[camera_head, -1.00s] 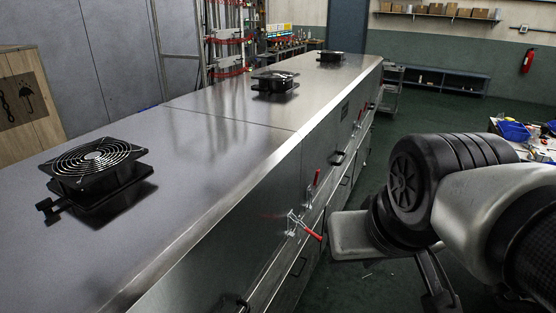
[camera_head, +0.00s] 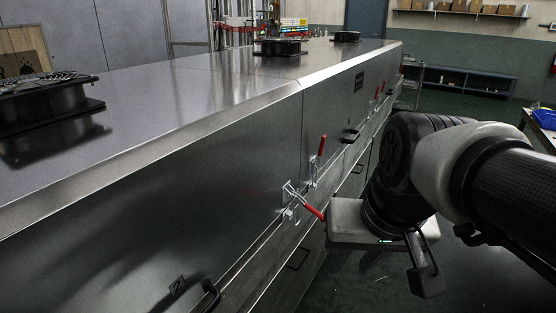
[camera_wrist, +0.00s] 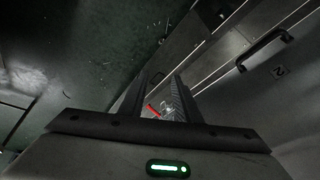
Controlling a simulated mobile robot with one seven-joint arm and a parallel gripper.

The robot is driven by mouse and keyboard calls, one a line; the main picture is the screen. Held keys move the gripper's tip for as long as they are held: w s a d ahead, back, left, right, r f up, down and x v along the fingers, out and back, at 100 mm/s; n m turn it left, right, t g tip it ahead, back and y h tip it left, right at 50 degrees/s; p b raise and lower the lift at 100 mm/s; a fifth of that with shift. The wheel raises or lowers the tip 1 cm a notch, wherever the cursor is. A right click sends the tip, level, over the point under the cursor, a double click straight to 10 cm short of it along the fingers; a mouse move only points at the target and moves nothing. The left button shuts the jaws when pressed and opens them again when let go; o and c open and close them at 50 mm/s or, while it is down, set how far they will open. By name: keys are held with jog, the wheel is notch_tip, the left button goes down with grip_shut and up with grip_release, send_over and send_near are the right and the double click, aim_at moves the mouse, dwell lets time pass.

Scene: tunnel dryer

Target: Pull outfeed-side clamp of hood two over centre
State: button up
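A toggle clamp (camera_head: 291,202) with a red handle (camera_head: 313,211) sits at the right end of the hood marked 2, just left of the panel seam. Its handle slants out and down to the right. In the wrist view its red handle (camera_wrist: 152,110) shows small, in the gap between the fingers of my gripper (camera_wrist: 160,80). The fingers are apart, with no visible contact.
Another black handle (camera_head: 351,135) is beyond the second clamp. Black fans (camera_head: 281,47) stand on top. Green floor (camera_head: 480,260) lies open at right.

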jog(key=w+a+f+m+g+y, duration=0.4)
jog(key=w+f+m+g+y, duration=0.3)
jog(key=w+f, duration=0.3)
jog(key=m+t+y, duration=1.3)
jog(key=m+t, duration=0.7)
jog(key=m, duration=0.1)
send_near(317, 213)
jog(key=x, duration=1)
jog(key=shift+w+f, duration=0.15)
jog(key=shift+w, duration=0.1)
grip_shut()
